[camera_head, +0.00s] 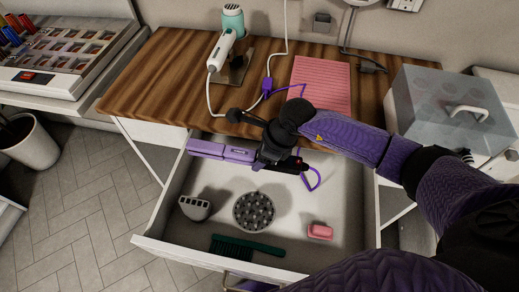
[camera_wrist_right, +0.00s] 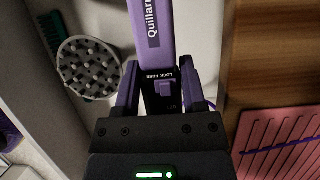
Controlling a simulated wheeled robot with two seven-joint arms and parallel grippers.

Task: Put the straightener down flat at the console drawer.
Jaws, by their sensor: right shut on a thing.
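The purple straightener (camera_head: 225,151) is in my right gripper (camera_head: 272,150), over the back part of the open console drawer (camera_head: 158,214). It lies roughly left to right, its long body pointing left. In the right wrist view the straightener (camera_wrist_right: 151,30) runs up the picture between the two purple fingers of my right gripper (camera_wrist_right: 162,88), which are shut on it. I cannot tell whether its underside touches the drawer floor. A purple cord loop (camera_head: 316,180) hangs at its right end. My left gripper is not in view.
On the wooden console top (camera_head: 160,70) are a hair dryer (camera_head: 221,50) and a pink mat (camera_head: 322,84). A clear-lidded box (camera_head: 450,105) stands right.

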